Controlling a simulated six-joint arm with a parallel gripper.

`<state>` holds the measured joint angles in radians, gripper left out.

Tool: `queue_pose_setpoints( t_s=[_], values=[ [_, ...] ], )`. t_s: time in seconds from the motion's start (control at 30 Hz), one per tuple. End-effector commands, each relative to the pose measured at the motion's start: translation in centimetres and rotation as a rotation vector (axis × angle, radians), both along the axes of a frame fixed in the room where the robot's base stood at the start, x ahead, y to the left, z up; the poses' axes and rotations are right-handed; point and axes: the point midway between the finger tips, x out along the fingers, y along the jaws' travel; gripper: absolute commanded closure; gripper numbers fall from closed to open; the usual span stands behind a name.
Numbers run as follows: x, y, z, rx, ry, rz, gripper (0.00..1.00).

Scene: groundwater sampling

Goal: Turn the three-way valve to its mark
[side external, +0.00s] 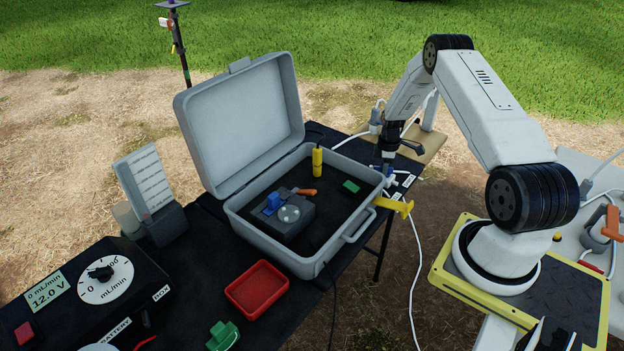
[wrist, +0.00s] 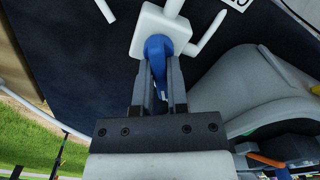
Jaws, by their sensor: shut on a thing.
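The three-way valve has a white body (wrist: 168,32) with white ports sticking out, at the top middle of the wrist view. Its blue handle (wrist: 158,50) sits between the fingers of my gripper (wrist: 160,75), which is shut on it. In the side external view my gripper (side external: 387,170) is low at the table's far right edge, just right of the open case. The valve is small there and mostly hidden by my gripper. I cannot make out the mark or the handle's exact angle to it.
The open grey case (side external: 345,240) stands close beside my gripper, with a yellow bracket (side external: 396,206) at its near right corner. White labels (side external: 402,180) and white tubing (side external: 414,260) are near the valve. A red tray (side external: 257,289) lies in front of the case.

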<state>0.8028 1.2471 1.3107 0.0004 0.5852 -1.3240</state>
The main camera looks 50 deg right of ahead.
Motion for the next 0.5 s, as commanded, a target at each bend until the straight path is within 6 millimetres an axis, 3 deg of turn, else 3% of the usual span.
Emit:
queue_pose_setpoints(
  t_s=[0.5],
  values=[
    [0.3, -0.6, 0.02, -0.006, -0.004, -0.404, 1.0]
  ],
)
